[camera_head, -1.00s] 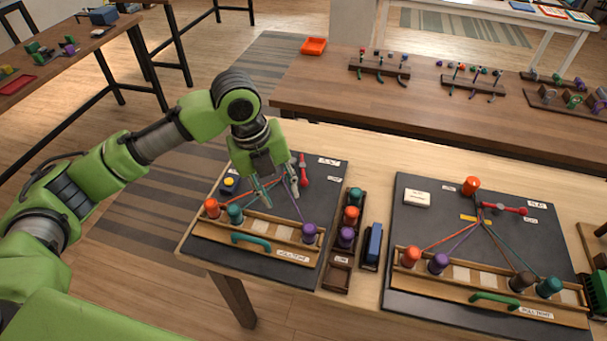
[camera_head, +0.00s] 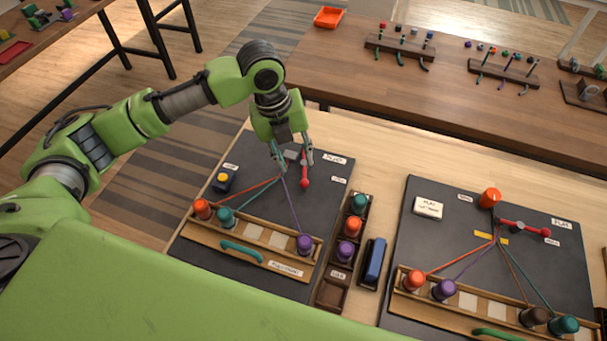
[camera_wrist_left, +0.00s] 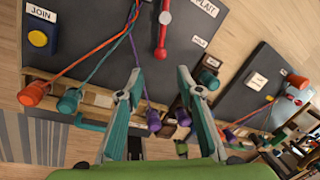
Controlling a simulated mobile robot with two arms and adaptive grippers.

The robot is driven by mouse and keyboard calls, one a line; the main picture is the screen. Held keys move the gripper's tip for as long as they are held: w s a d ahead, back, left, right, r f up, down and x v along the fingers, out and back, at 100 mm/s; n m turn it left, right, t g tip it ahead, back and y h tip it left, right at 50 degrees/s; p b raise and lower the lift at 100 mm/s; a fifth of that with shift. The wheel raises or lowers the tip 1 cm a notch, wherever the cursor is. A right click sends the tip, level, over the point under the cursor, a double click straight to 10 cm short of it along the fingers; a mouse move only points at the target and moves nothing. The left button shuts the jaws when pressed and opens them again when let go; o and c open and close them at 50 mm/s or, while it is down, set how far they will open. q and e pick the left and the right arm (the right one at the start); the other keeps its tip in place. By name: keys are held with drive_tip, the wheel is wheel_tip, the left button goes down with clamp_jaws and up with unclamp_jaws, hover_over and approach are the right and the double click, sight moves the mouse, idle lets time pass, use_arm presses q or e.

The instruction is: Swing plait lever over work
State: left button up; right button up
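The red plait lever (camera_head: 305,178) is on the left dark board (camera_head: 255,175), its knob end pointing to the front, beside the PLAIT and HOLD labels. My left gripper (camera_head: 292,160) is open and empty at the lever's far part, its fingers partly covering it. In the left wrist view the lever (camera_wrist_left: 162,38) shows beyond and between the open fingertips (camera_wrist_left: 160,74); contact cannot be told. Orange, teal and purple cords run from a shared point to an orange bobbin (camera_head: 202,209), a teal bobbin (camera_head: 225,217) and a purple bobbin (camera_head: 304,244). My right gripper is out of view.
A yellow JOIN button (camera_head: 222,178) sits at the board's left. A bobbin rack (camera_head: 332,293) and a blue block (camera_head: 375,262) stand between the boards. A second board (camera_head: 430,240) with its own red lever (camera_head: 525,227) is at right.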

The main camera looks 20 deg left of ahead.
sight(303, 181)
use_arm(q)
drive_tip(key=x, duration=0.4)
drive_tip(key=shift+s, duration=0.1)
drive_tip(key=p+x, duration=0.1)
drive_tip(key=x, duration=0.3)
drive_tip(key=shift+f, duration=0.7)
drive_tip(key=shift+w+d+f, duration=0.1)
drive_tip(key=shift+w, duration=0.15)
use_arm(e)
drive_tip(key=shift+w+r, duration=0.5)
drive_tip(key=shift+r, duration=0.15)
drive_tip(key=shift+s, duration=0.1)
use_arm(q)
clamp_jaws()
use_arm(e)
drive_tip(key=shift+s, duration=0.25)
